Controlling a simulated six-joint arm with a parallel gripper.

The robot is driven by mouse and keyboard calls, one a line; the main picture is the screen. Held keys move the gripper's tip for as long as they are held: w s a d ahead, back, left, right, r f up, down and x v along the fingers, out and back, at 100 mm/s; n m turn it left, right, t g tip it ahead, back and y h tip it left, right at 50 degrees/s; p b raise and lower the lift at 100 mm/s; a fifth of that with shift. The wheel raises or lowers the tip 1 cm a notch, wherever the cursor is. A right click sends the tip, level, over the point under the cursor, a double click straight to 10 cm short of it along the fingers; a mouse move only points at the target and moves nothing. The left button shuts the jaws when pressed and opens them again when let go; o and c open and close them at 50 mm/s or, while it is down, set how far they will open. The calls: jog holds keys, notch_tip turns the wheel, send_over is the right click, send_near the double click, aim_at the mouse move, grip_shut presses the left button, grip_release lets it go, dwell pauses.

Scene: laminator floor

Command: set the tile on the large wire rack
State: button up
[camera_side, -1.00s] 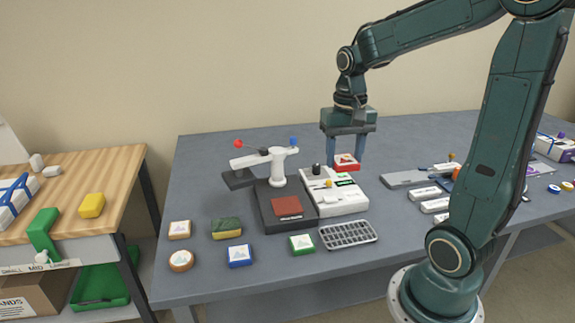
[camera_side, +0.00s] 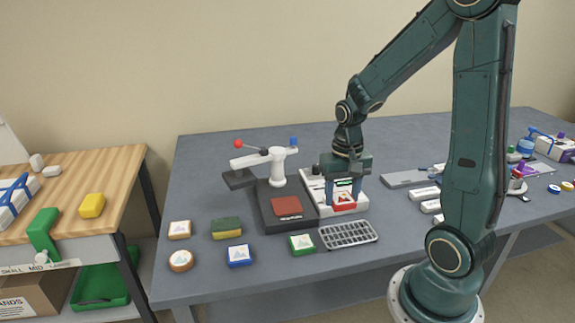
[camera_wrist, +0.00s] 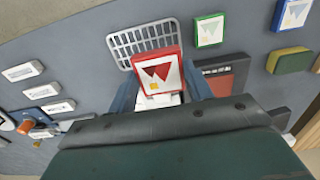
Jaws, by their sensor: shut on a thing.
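A red-edged tile (camera_side: 344,201) with a white face and a red mark is held between the two blue fingers of my gripper (camera_side: 344,198). The tile also shows in the wrist view (camera_wrist: 158,75), between the fingers (camera_wrist: 160,90). My gripper is shut on it, above the front part of the white machine. The wire rack (camera_side: 348,234) lies flat on the table just in front of the tile in the side view. It is empty where it shows. In the wrist view the rack (camera_wrist: 122,45) lies beyond the tile, which hides part of it.
The white machine (camera_side: 318,190) stands under and behind my gripper. A dark press with a red pad (camera_side: 287,207) is to its left. A green tile (camera_side: 302,244) lies left of the rack, a blue tile (camera_side: 239,255) farther left. White boxes (camera_side: 425,193) lie to the right.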

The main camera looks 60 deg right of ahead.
send_over(337, 235)
jog(key=shift+f, duration=3.05)
jog(key=shift+s, duration=0.1)
jog(key=shift+f, duration=1.9)
jog(key=shift+f, duration=0.15)
jog(key=o, duration=1.1)
jog(key=shift+r, duration=0.2)
jog(key=shift+r, duration=6)
jog(key=shift+a, duration=0.1)
